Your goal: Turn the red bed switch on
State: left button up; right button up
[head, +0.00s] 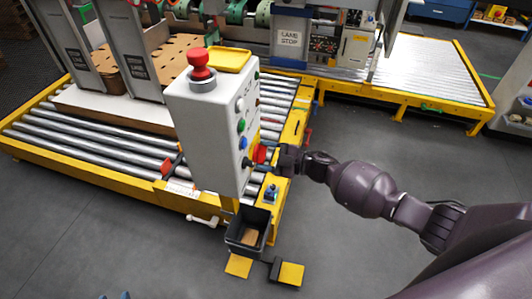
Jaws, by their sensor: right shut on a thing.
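A light grey control box (205,125) stands in the middle of the head view. Its right side carries a column of small buttons and switches with lettering. A red switch (260,153) sits low on that side, on a yellow patch. My right gripper (270,160) reaches it from the right and is shut on it. The fingers are small and partly hide the switch, so its exact setting cannot be read. My left gripper is not in view.
A red mushroom button (200,66) and a yellow plate (229,60) are on top of the box. A black bin (234,232) stands below it. Roller conveyors with yellow frames (100,188) run behind.

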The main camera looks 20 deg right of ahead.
dwell(0.5)
jog(key=o, duration=0.9)
jog(key=b+v, duration=0.1)
jog(key=v, duration=1)
jog(key=shift+a, duration=0.1)
